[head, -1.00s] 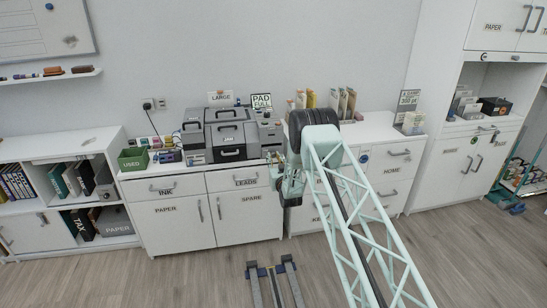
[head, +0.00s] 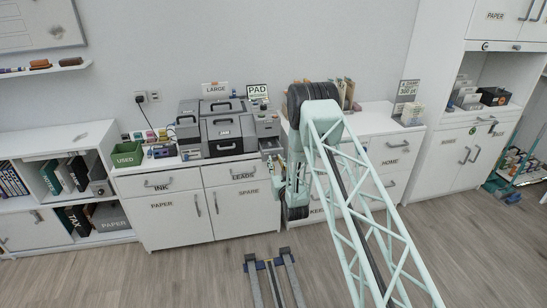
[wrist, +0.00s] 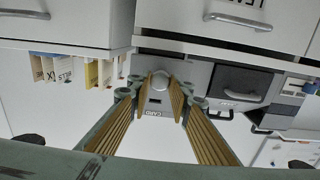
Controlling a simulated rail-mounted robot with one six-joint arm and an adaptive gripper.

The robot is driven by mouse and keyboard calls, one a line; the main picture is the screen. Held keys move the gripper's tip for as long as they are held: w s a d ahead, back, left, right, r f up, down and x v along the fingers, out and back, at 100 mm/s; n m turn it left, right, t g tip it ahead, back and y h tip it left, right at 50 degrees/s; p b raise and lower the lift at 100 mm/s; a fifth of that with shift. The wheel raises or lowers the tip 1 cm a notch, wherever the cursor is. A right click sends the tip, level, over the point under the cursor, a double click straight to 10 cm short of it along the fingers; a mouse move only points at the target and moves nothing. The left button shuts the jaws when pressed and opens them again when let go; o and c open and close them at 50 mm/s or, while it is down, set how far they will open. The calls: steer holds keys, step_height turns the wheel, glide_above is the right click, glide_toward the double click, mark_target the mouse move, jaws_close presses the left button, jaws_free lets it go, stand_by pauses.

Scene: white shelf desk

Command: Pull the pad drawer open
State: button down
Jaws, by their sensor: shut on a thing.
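The pad drawer (head: 272,146) juts out from the front of a grey machine (head: 267,124) on the white desk, below the PAD sign (head: 257,91). My gripper (wrist: 161,98) is shut on the drawer's round pale knob (wrist: 160,81) in the wrist view, one ribbed finger on each side. Below the knob there, a small label shows between the fingers. In the head view my wrist and arm stand just right of the drawer and hide part of its front. I cannot see how deep the drawer is or all of what lies inside.
Grey drawer boxes (head: 228,134) stand left of the machine, with a green USED bin (head: 127,154) farther left. The LEADS drawer (head: 232,172) is below. A white cabinet (head: 392,146) stands to the right. The floor in front is clear apart from my rails.

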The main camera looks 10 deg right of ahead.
steer(key=shift+s+d, duration=0.1)
steer(key=shift+s, duration=1.75)
steer(key=c, duration=2.4)
jaws_free()
steer(key=s, duration=1.2)
steer(key=shift+d, duration=0.25)
steer(key=shift+w+r, duration=0.1)
steer(key=shift+w, duration=0.05)
